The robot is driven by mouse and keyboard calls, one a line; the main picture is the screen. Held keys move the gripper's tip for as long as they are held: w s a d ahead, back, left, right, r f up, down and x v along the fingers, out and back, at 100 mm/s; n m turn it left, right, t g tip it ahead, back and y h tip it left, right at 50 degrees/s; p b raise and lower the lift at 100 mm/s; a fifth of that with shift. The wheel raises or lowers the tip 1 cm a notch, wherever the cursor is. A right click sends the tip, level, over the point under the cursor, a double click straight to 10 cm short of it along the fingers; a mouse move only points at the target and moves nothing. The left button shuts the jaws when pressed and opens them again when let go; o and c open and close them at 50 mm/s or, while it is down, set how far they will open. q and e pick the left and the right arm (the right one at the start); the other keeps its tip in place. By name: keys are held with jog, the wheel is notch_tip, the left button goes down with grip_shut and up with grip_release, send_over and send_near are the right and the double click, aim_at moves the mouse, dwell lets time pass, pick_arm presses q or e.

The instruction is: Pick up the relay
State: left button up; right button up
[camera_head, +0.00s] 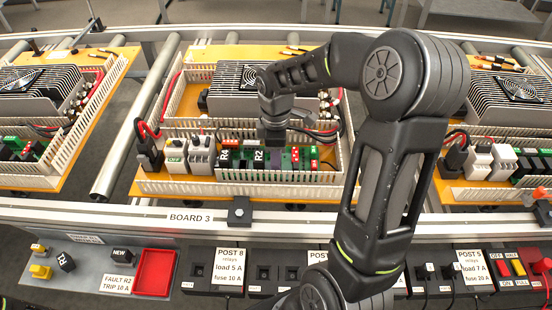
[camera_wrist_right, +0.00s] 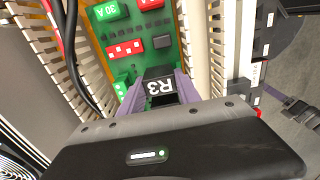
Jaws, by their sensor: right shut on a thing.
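I cannot tell whether the relay is still seated or lifted. In the head view my right gripper (camera_head: 275,134) points down over the relay row of the middle board. A relay marked R2 (camera_head: 258,155) stands just left of it. The gripper hides part of the row. My left gripper is not in view.
Slotted white duct walls (camera_head: 180,186) enclose the row. A finned unit with a fan (camera_head: 238,98) lies behind. In front are a red tray (camera_head: 155,272), a loose dark relay (camera_head: 66,262), a block marked NEW (camera_head: 122,254) and a FAULT R2 label (camera_head: 117,283).

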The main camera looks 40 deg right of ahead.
jog(key=shift+r, duration=0.1)
notch_tip(320, 180, up, 10)
jog(key=shift+f, duration=0.1)
dwell(0.8)
jog(key=shift+r+p, duration=1.8)
jog(key=shift+r, duration=0.25)
